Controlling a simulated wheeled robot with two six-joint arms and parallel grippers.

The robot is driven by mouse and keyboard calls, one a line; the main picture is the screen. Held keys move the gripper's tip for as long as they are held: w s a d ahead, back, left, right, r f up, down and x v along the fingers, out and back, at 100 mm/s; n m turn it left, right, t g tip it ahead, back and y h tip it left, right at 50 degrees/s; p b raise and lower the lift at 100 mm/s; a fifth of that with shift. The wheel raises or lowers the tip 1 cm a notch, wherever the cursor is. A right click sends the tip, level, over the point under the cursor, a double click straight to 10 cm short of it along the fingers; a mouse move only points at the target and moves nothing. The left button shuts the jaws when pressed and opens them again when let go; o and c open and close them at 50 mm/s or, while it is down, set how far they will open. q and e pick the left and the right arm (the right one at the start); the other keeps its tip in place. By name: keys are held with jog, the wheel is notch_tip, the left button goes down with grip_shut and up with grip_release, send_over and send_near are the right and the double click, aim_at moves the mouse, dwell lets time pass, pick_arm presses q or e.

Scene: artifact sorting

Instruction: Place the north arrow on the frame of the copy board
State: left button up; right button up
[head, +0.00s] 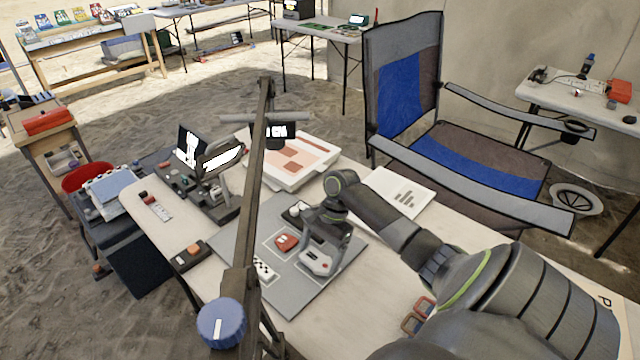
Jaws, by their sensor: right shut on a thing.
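The copy board (228,273) is a flat grey board on the near table, with a dark column and a blue knob rising in front of it. A reddish piece (286,242) and a black-and-white checked scale (264,270) lie on it. My right gripper (321,254) is low over the right part of the board, shut on a small white piece with a red mark (317,263), which looks like the north arrow. The fingers partly hide it, and I cannot tell whether it touches the board. My left gripper is not in view.
Behind the board are a white tray with a reddish printed sheet (290,178) and a white sheet (398,192). A dark device with a screen (218,158) stands at the back left. A folding chair (470,160) is close to the table's far right side.

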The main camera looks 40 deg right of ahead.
jog(key=shift+f, duration=0.6)
jog(key=shift+f, duration=0.1)
jog(key=o, duration=0.9)
jog(key=v, duration=1.2)
